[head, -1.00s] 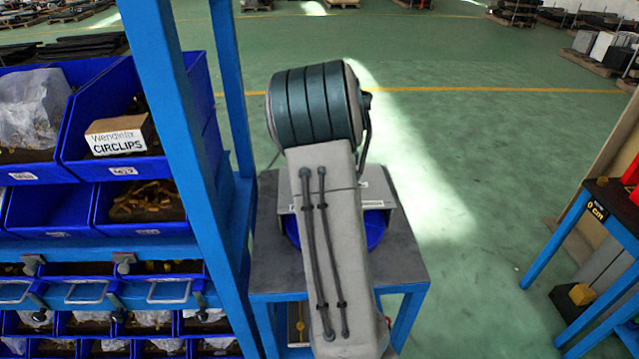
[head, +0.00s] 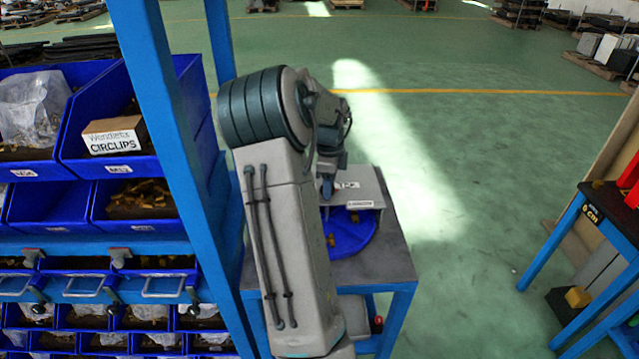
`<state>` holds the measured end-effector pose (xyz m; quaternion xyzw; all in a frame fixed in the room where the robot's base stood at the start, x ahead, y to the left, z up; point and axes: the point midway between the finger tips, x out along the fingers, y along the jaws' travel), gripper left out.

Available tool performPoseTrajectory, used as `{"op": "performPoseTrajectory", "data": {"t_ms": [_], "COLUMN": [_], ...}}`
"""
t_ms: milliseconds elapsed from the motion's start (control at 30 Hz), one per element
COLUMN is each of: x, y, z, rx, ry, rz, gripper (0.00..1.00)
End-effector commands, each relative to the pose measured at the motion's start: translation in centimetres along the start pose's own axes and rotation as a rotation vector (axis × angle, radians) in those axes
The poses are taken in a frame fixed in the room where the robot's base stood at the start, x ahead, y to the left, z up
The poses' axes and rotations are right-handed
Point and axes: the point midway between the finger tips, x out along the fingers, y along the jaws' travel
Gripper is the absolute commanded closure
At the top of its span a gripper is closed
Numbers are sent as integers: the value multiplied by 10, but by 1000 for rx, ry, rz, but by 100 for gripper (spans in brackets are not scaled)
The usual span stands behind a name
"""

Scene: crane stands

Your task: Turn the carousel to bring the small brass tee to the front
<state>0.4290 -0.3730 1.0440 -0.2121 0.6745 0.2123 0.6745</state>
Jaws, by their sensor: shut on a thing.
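The carousel (head: 352,238) is a blue round tray on a small grey-topped stand. A grey housing (head: 365,190) with white labels covers its back part. Small brass-coloured pieces (head: 330,240) show in the open front part; they are too small to tell which is the tee. My gripper (head: 327,190) points down at the left edge of the housing, over the carousel's left side. It is shut on a part of the carousel, though the fingertips are tiny and the part held is not clear. My arm hides the left side of the carousel.
A blue rack post (head: 175,150) and shelves with blue bins (head: 120,165) stand close on the left. The grey stand top (head: 395,262) is bare at the right. A blue-legged table (head: 560,240) stands at the far right, with green floor between.

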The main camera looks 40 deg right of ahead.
Motion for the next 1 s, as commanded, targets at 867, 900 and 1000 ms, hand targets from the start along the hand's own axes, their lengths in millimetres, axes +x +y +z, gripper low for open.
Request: {"op": "performPoseTrajectory", "data": {"t_ms": [867,900,1000], "x": [-1,-1,-5], "y": [-1,-1,-1], "z": [-4,-4,-4], "rx": [20,20,20], "ry": [0,0,-1], "rz": [-2,-2,-2], "gripper": [41,41,41]}}
